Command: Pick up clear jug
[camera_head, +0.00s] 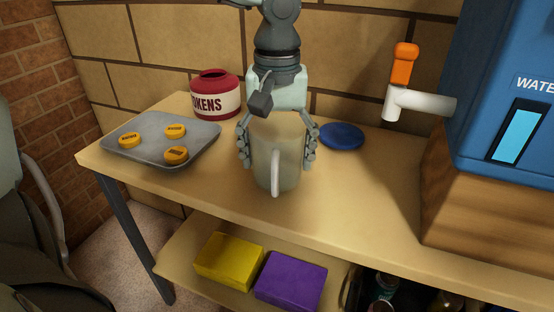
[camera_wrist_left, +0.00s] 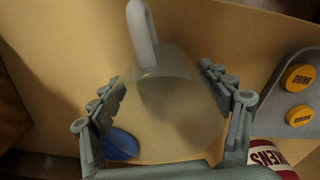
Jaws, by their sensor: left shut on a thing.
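The clear jug (camera_head: 290,176) is upright at the middle of the wooden table, with its pale handle facing me. It looks to be standing on the tabletop. My left gripper (camera_head: 278,158) reaches down over it from above, with one finger on each side of its body. The gripper is shut on the jug. In the left wrist view the jug (camera_wrist_left: 172,115) lies between the fingers of the left gripper (camera_wrist_left: 158,78), its handle pointing to the top. My right gripper is not in view.
A grey tray (camera_head: 190,134) with yellow tokens and a red tokens jar (camera_head: 215,96) are left of the jug. A blue disc (camera_head: 342,136) lies close on its right. A blue water dispenser (camera_head: 490,60) with a white tap (camera_head: 425,102) stands at the right.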

